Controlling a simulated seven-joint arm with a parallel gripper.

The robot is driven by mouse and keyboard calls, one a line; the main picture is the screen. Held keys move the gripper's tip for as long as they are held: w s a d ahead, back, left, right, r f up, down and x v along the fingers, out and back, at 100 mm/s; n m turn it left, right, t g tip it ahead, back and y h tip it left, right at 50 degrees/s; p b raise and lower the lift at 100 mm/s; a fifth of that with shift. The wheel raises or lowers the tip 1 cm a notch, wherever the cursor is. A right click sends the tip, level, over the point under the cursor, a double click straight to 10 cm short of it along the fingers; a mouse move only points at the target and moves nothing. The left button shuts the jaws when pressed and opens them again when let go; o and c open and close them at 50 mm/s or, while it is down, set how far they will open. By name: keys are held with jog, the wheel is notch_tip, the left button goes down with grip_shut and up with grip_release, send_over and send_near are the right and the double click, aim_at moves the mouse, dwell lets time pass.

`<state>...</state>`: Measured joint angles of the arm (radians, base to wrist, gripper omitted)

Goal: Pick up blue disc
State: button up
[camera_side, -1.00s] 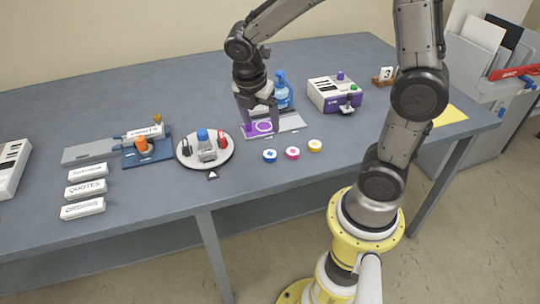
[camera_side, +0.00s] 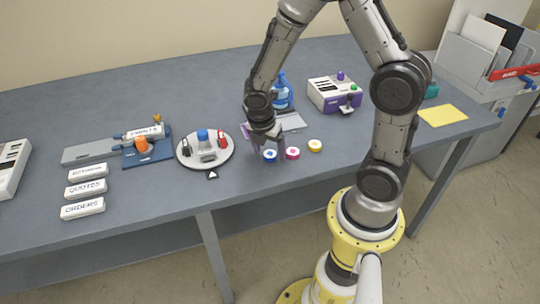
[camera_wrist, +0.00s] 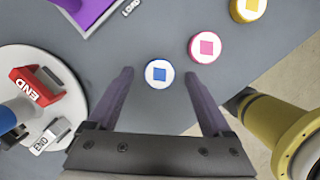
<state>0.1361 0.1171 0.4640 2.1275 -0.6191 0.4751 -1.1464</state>
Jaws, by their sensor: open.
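The blue disc (camera_side: 270,156) lies on the grey table, a white-topped puck with a blue square mark. It also shows in the wrist view (camera_wrist: 159,73), ahead of and between the two open fingers. My gripper (camera_side: 268,152) is just above or beside the blue disc in the side view; the exact height is hard to tell. In the wrist view the gripper (camera_wrist: 160,80) is open and empty. The pink disc (camera_side: 292,153) is just right of the blue one, close to the right finger in the wrist view (camera_wrist: 205,47).
A yellow disc (camera_side: 315,146) lies further right. A round white turntable (camera_side: 185,160) with small parts stands left. The table's front edge is near; bare table lies in front of the discs.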

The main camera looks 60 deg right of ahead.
jog(key=shift+f, duration=0.2)
grip_shut()
dwell(0.3)
jog(key=shift+r, duration=0.15)
